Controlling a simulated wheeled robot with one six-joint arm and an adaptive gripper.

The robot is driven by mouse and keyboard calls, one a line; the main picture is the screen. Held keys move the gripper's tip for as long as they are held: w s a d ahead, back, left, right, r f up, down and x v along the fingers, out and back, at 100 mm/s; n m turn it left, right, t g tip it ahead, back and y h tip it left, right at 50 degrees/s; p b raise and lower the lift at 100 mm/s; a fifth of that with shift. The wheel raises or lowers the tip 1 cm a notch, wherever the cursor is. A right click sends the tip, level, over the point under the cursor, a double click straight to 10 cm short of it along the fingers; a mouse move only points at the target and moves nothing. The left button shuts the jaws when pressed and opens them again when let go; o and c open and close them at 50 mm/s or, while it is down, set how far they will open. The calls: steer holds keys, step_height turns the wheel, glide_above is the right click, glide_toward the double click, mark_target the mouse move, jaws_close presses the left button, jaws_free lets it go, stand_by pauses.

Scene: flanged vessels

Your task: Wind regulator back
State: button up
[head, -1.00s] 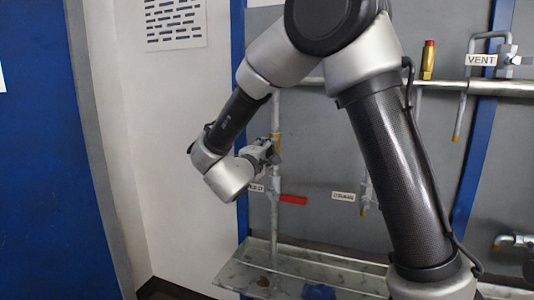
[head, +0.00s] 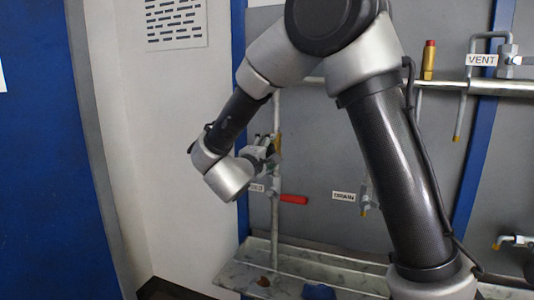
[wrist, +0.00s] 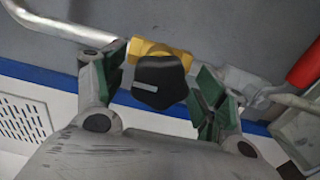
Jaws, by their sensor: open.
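The regulator shows in the wrist view as a black faceted knob (wrist: 160,82) with a pale mark, on a yellow body (wrist: 158,48). My gripper (wrist: 160,72) is open, with one green-padded finger on each side of the knob. Gaps show between the pads and the knob, wider on the left. In the head view my gripper (head: 268,152) is at the upright pipe on the left, and the knob is hidden behind it.
A red-handled valve (head: 293,199) sits just below my gripper; its red handle also shows in the wrist view (wrist: 306,66). A horizontal pipe (head: 310,82) runs above. A shallow metal tray (head: 335,268) lies below. DRAIN (head: 344,196) and VENT (head: 481,60) labels are to the right.

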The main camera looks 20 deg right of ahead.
steer(key=v, duration=1.2)
